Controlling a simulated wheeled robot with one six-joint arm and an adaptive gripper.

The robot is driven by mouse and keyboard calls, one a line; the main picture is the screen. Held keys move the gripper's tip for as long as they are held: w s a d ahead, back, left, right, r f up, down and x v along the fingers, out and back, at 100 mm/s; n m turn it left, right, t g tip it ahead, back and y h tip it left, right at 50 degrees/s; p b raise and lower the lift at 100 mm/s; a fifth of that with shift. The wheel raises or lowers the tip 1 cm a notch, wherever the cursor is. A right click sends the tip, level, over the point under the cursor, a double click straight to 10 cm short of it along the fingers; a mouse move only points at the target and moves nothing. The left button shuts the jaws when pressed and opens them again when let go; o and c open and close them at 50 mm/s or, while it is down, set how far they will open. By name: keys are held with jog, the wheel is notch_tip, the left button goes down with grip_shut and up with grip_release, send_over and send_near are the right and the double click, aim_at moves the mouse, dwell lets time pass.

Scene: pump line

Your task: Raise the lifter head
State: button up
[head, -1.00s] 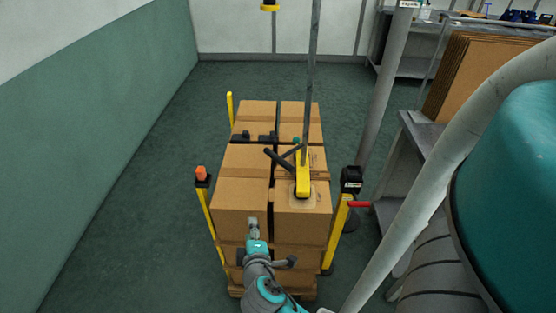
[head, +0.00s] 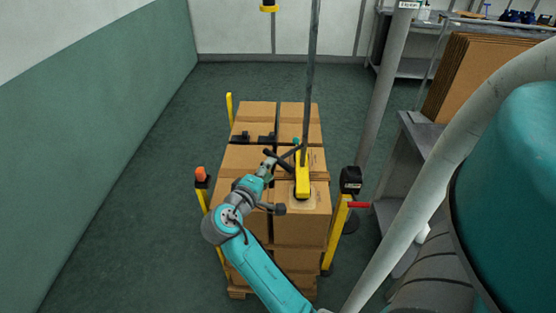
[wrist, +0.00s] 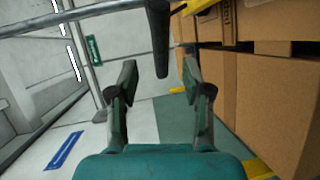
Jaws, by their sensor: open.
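The lifter head (head: 302,180) is yellow with a dark suction foot resting on a front right carton. It hangs on a grey vertical tube (head: 310,80). Its dark handle (head: 284,163) sticks out to the left, with a small green knob (head: 296,141) nearby. My gripper (head: 268,165) is at the handle's left end, over the cartons. In the wrist view my gripper (wrist: 158,78) is open, and the dark handle (wrist: 158,38) reaches down toward the gap between the fingertips. I cannot tell whether the fingers touch it.
Stacked cartons (head: 256,112) fill a wooden pallet (head: 238,294). A yellow post with an orange top (head: 201,174) stands left, and one with a black box (head: 350,180) right. A grey pole (head: 386,90) and shelf lie further right. The left floor is clear.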

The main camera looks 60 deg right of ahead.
aim_at(278, 159)
jog(key=d, duration=0.3)
jog(key=d+f, duration=0.1)
jog(key=d, duration=0.2)
jog(key=shift+d+f, duration=0.15)
jog(key=shift+d, duration=0.25)
grip_shut()
